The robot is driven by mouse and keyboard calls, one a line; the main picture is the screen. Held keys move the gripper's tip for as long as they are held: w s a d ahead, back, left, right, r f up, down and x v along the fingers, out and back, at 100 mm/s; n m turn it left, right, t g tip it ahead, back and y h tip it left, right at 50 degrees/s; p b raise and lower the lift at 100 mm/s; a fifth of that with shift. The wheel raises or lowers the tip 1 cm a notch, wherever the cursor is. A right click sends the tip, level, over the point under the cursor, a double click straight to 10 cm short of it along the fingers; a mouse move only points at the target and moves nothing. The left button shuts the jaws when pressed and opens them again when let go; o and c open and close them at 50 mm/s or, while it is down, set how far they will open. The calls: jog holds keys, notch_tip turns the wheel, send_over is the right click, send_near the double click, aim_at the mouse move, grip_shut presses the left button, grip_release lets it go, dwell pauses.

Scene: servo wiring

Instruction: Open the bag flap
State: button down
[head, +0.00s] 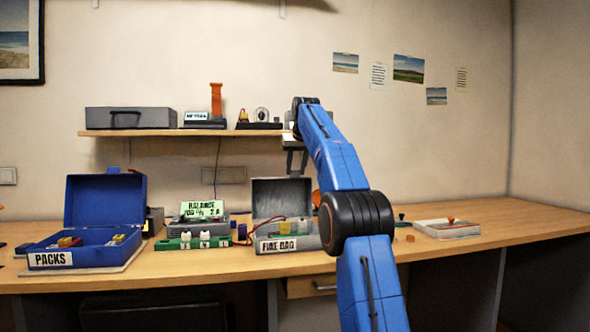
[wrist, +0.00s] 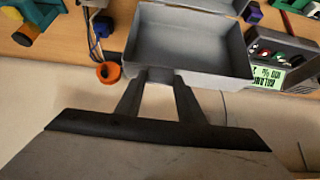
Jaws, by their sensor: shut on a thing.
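The fire bag (head: 303,243) is a grey box with a "FIRE BAG" label at the middle of the bench. Its flap (head: 282,192) stands raised at the back, and the bag's front is open, with a red wire and pale contents partly visible inside. My gripper (head: 296,172) is at the flap's top edge, partly hidden by my arm. In the wrist view my gripper (wrist: 161,77) has its two dark fingers shut on a small grey tab at the near edge of the flap (wrist: 190,50). Part of the bag shows beyond it at the top edge.
Left of the bag stand a charger with a green display (head: 203,209), a green board (head: 192,243) and an open blue "PACKS" box (head: 92,250). A wooden shelf (head: 165,133) with gear is above. A white tray (head: 446,229) lies right; the bench's far right is clear.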

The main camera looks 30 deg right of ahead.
jog(key=shift+w, duration=0.35)
jog(key=shift+w+d+f, duration=0.1)
jog(key=shift+w+f, duration=0.05)
jog(key=shift+f, duration=0.05)
dwell(1.3)
